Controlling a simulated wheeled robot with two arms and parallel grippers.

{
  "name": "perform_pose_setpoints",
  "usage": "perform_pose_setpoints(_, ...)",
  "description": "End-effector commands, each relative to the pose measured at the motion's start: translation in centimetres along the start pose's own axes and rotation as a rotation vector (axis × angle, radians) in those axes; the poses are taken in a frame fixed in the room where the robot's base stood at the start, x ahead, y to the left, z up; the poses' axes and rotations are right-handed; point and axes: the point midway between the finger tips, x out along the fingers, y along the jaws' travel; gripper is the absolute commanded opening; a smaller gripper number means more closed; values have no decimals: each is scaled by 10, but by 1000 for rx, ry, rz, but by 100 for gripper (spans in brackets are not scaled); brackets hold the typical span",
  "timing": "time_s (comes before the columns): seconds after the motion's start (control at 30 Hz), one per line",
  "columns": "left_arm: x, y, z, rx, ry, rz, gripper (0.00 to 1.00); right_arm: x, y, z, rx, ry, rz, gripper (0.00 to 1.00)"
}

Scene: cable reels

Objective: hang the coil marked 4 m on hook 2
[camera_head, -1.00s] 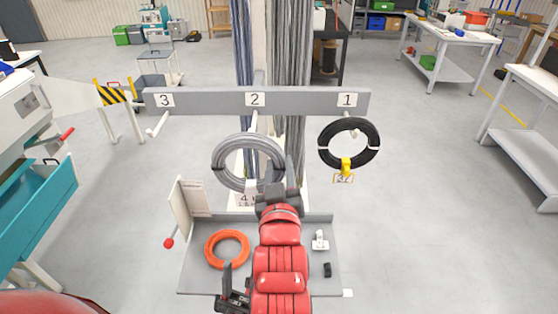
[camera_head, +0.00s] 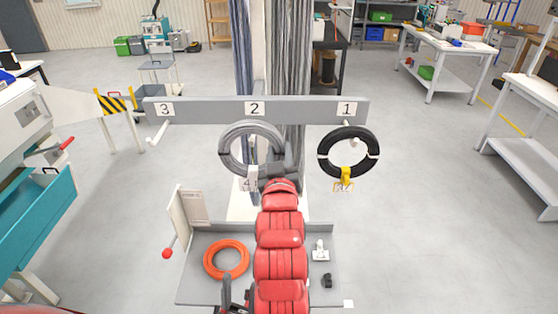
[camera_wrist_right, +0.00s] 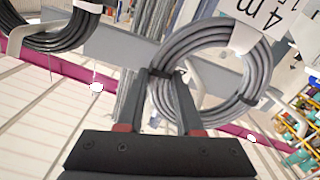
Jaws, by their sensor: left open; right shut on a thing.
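The grey coil (camera_head: 228,160) with its white 4 m tag (camera_wrist_right: 265,18) is in front of the board at hook 2 (camera_head: 253,142). My right gripper (camera_head: 274,168) is shut on the coil's lower right side. In the right wrist view its fingertips (camera_wrist_right: 162,74) close on the coil (camera_wrist_right: 190,42) near a black tie. The white hook shows through the ring's opening; I cannot tell whether the ring is around it. My left gripper (camera_head: 231,297) is open and empty at the bottom edge, partly cut off.
A black coil (camera_head: 328,168) with a yellow tie hangs at hook 1. Hook 3 (camera_head: 157,133) is bare. An orange coil (camera_head: 208,262) lies in the grey tray (camera_head: 200,292) below, beside small parts. The board (camera_head: 205,112) spans all three hooks.

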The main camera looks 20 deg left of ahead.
Motion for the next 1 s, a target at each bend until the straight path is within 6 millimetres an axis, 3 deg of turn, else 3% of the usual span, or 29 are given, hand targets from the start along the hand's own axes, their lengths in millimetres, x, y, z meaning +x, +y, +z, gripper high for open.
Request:
perform_pose_setpoints(0.4,-4,0,1,0,0,0,50,37,0,0,2,-1,-1,0)
perform_pose_setpoints(0.7,-20,1,3,0,0,0,50,38,-6,22,2,1,-1,0)
perform_pose_setpoints(1.0,-23,1,4,0,0,0,50,38,-7,27,2,1,-1,0)
